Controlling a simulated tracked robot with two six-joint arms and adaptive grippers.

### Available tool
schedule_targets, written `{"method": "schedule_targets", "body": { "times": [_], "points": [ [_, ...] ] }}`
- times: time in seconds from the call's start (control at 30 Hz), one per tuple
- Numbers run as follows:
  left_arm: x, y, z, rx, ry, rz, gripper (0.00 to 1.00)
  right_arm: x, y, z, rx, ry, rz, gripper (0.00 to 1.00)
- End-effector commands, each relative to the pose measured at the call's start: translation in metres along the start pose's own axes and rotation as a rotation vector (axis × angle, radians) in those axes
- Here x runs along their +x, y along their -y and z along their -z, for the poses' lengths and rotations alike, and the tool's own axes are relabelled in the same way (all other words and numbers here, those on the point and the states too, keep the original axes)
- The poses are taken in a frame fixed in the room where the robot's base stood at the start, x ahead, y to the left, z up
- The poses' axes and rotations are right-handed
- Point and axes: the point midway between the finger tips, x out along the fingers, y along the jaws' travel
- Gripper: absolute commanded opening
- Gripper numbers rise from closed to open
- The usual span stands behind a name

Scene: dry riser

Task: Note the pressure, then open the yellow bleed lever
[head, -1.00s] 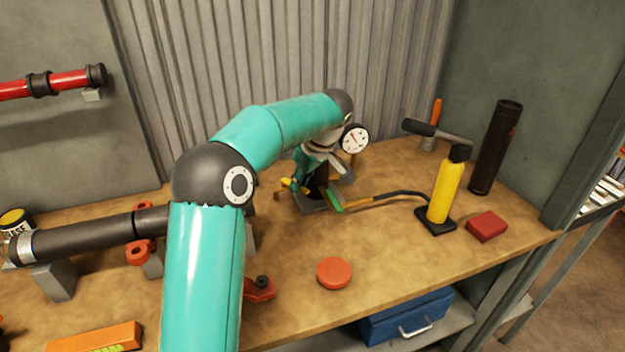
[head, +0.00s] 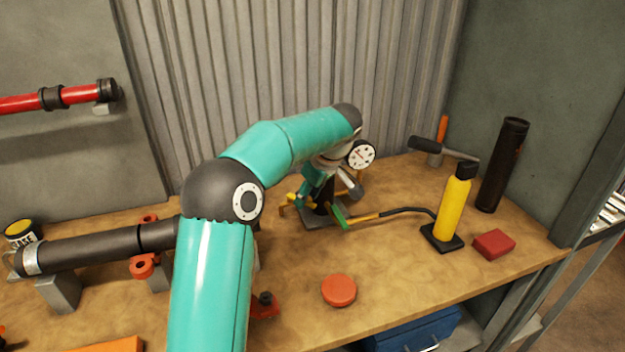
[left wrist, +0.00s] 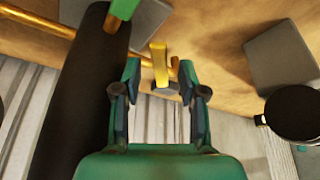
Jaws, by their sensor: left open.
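The yellow bleed lever (head: 291,197) sits low on the dark riser fitting on the bench. In the left wrist view the lever (left wrist: 158,58) stands between the two fingertips of my left gripper (left wrist: 160,78), with gaps on both sides. My left gripper also shows in the head view (head: 312,188), open and pointing down at the fitting. The pressure gauge (head: 361,154) has a white face with a red mark; its reading is too small to tell. A green lever (head: 338,217) sits just right of the gripper. My right gripper is not in view.
A hose runs to a yellow pump (head: 452,207) on a black base. A black tube (head: 500,165), a red block (head: 493,245) and an orange disc (head: 339,290) stand on the bench. In the left wrist view a black cylinder (left wrist: 80,100) is close beside the left finger.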

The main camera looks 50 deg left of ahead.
Motion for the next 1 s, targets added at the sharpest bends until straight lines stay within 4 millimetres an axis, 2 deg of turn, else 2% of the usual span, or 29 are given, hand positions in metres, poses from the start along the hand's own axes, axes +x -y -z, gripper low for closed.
{"method": "schedule_targets", "body": {
  "times": [0.17, 0.53, 0.73, 1.0],
  "points": [
    [-0.024, -0.002, 0.0, -0.001, 0.0, -0.006, 0.42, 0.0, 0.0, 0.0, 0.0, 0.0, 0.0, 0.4],
    [-0.096, -0.004, -0.001, -0.001, 0.0, -0.007, 0.42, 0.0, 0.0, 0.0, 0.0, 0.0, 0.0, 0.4],
    [-0.112, -0.004, 0.0, 0.0, 0.0, -0.003, 0.42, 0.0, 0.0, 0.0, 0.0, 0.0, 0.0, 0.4],
    [-0.115, -0.003, 0.0, 0.0, 0.0, -0.002, 0.42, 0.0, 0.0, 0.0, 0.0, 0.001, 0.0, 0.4]
  ]
}}
